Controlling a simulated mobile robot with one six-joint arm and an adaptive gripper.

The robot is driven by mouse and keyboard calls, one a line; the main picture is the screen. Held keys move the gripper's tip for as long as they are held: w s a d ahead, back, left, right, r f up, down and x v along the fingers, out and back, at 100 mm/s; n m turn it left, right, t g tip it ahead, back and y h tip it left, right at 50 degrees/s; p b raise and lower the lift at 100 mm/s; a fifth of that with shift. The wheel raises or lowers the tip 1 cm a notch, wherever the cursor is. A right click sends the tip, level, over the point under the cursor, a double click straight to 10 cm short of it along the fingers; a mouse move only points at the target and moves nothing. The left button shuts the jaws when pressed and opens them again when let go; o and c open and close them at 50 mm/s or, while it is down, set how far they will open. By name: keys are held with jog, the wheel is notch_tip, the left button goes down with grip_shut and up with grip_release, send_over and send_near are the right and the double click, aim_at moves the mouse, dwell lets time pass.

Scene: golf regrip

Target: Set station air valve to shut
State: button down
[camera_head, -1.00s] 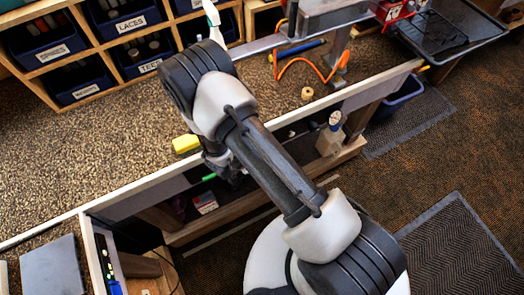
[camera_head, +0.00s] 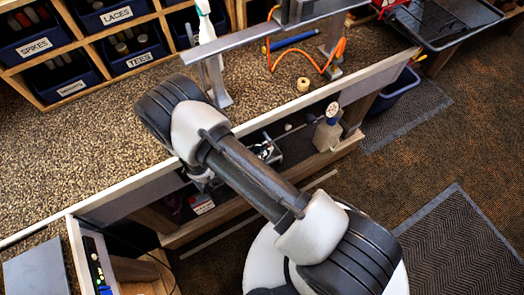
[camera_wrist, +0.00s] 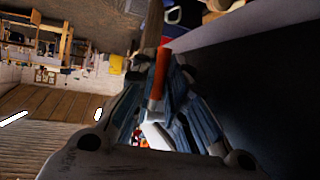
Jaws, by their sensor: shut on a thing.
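In the wrist view my gripper (camera_wrist: 162,76) has its two blue-grey fingers closed around a red-orange handle (camera_wrist: 159,72) with a pale metal part at its near end. The handle may be the air valve's lever; the valve body cannot be made out. In the head view my arm reaches over the bench's front edge, and the gripper is partly hidden behind it, near grey metal parts below the edge. A round gauge (camera_head: 332,110) stands on a pale block right of the arm.
The bench top (camera_head: 110,145) carries a metal stand (camera_head: 213,75), a coiled orange hose (camera_head: 309,60) and a tape roll (camera_head: 303,85). Labelled bins (camera_head: 118,50) stand behind. A blue bin (camera_head: 393,97) is at right.

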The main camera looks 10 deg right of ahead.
jog(key=c, duration=1.6)
grip_release()
jog(key=shift+a, duration=0.1)
jog(key=v, duration=1.2)
jog(key=shift+c, duration=0.2)
